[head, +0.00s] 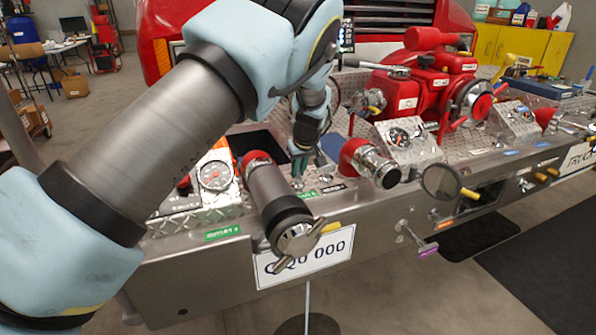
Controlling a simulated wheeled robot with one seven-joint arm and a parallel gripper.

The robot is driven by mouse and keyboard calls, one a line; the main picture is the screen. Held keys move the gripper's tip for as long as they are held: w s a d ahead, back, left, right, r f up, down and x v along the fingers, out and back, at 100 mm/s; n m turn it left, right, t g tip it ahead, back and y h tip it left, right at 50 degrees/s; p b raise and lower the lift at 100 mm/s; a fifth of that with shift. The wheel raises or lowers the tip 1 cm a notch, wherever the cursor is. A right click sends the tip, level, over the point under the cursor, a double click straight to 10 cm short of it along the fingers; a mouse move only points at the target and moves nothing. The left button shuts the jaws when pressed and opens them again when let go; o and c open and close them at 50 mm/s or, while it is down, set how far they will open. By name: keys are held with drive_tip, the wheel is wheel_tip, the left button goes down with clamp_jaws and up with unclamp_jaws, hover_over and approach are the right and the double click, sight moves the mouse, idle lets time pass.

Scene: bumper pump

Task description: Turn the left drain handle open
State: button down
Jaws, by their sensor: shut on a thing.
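My gripper (299,170) points down at the bumper's top deck, between the left capped outlet pipe and the red elbow outlet. It is shut on a small metal handle (298,184) that stands beside a green label. This appears to be the left drain handle; my fingers cover most of it, so its exact angle is hard to tell. My arm crosses the left and upper middle of the head view.
The grey capped outlet pipe (277,205) juts forward just left of my gripper. The red elbow outlet (370,162) is close on its right. Gauge panels (412,140), a purple-tipped handle (428,250) and a red pump (425,85) lie further right. Floor in front is clear.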

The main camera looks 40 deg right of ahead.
idle(0.4)
drive_tip(key=c, duration=0.9)
unclamp_jaws()
drive_tip(key=b+v, duration=0.2)
drive_tip(key=v, duration=0.8)
drive_tip(key=shift+s+r, duration=0.15)
drive_tip(key=shift+r, duration=0.2)
